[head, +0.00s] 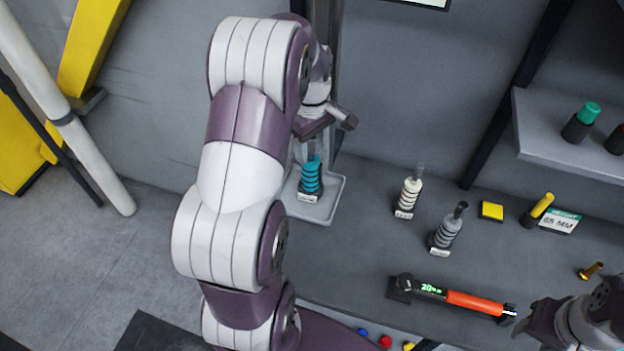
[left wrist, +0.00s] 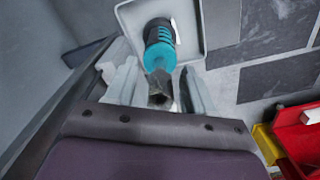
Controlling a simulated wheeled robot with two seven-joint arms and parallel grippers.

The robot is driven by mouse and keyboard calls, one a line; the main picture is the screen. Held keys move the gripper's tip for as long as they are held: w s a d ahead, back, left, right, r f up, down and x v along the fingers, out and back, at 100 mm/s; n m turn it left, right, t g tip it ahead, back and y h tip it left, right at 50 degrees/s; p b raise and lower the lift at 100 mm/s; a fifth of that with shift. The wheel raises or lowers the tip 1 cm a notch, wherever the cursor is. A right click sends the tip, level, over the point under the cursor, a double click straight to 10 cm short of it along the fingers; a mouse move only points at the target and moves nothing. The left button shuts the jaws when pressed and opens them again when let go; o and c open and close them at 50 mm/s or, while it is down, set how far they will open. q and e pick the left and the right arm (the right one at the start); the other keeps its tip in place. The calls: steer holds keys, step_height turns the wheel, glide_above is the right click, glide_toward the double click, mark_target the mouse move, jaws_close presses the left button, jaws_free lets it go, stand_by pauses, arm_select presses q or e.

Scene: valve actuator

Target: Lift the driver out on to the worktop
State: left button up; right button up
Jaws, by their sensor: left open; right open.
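A teal ribbed-handled tool (head: 311,176), which I take to be the driver, stands upright in a shallow pale tray (head: 325,211) at the back left of the worktop. My left gripper (head: 316,135) is right above it, open. In the left wrist view the teal tool (left wrist: 160,55) points its dark end up between the two open fingers of the left gripper (left wrist: 155,85); I see no finger closed on it. The tray (left wrist: 128,14) lies beneath it. My right gripper (head: 535,322) is at the lower right, open, its fingers partly unclear, near the orange-handled torque tool's end.
A cream ribbed tool (head: 408,194) and a grey one (head: 447,232) stand right of the tray. The orange-handled torque tool (head: 470,301) lies in front of them. A yellow block (head: 491,211) and a "65 MM" sign (head: 560,221) are further right. Bare worktop lies between tray and torque tool.

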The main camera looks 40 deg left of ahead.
arm_select(q)
steer(key=shift+s+a+f, duration=0.1)
steer(key=shift+a+f, duration=0.25)
steer(key=shift+f, duration=0.1)
steer(key=shift+d, duration=0.3)
steer(key=c, duration=0.3)
steer(key=shift+d+r, duration=0.1)
jaws_close()
steer(key=shift+a, duration=0.2)
